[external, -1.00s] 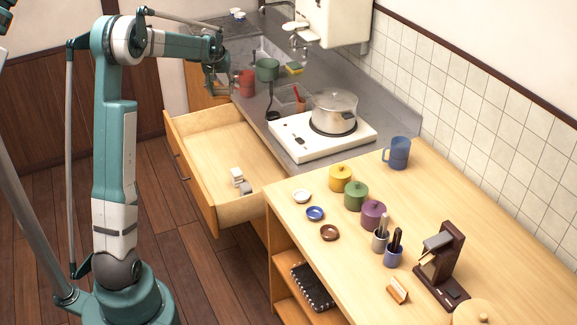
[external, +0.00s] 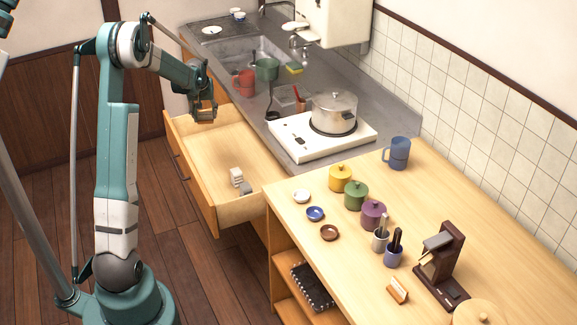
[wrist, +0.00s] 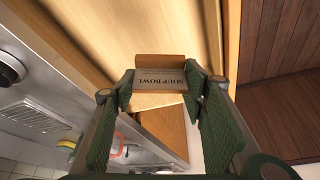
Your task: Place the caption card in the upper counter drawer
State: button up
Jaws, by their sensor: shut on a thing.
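My gripper (external: 203,113) is over the far end of the open upper counter drawer (external: 215,155). In the wrist view my gripper (wrist: 160,88) is shut on the caption card (wrist: 161,76), a small wooden block with a pale face reading "SOUP BOWL". The card is between the two green fingers.
Another small wooden block (external: 397,290) lies on the near table.

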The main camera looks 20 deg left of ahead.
notch_tip(320, 180, down, 12)
dwell(0.3)
jog(key=shift+f, duration=0.2)
jog(key=b, duration=0.1)
send_near(211, 159)
jog(key=shift+w+a+f, duration=0.15)
jog(key=shift+w+a, duration=0.1)
jog(key=shift+w, duration=0.55)
jog(key=shift+f+b, duration=0.65)
jog(key=shift+f, duration=1.25)
jog(key=shift+f, duration=0.15)
jog(key=o, duration=0.8)
